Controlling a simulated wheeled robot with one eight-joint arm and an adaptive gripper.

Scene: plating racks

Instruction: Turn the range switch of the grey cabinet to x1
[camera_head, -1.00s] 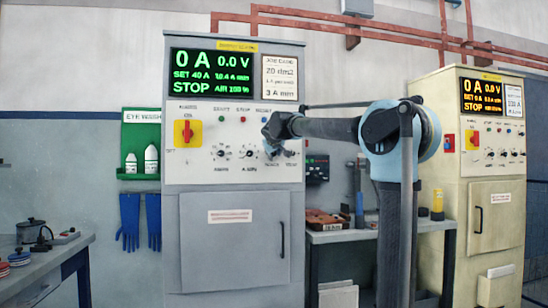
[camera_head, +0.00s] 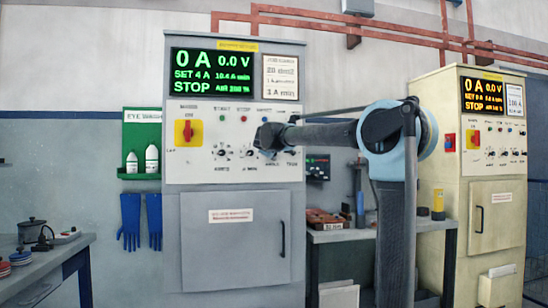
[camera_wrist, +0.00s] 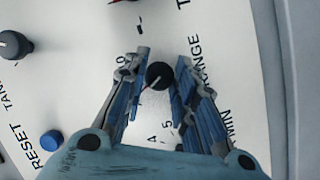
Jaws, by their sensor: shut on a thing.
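The grey cabinet (camera_head: 190,230) stands left of centre in the head view. Its screen (camera_head: 209,72) reads 0 A, 0.0 V, SET 4 A and STOP. My gripper (camera_head: 264,141) is at the right part of its white control panel, hiding the knob there. In the wrist view, my gripper (camera_wrist: 160,80) has one finger on each side of a round black knob (camera_wrist: 160,75) and is shut on it. The word RANGE is printed beside this knob. A pale pointer line on it slants to the lower left in the picture. The scale marks around it are partly hidden.
A blue button (camera_wrist: 51,141) marked RESET and another black knob (camera_wrist: 14,45) sit nearby on the panel. A cream cabinet (camera_head: 490,230) stands at the right. A bench (camera_head: 340,237) with tools stands between the cabinets.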

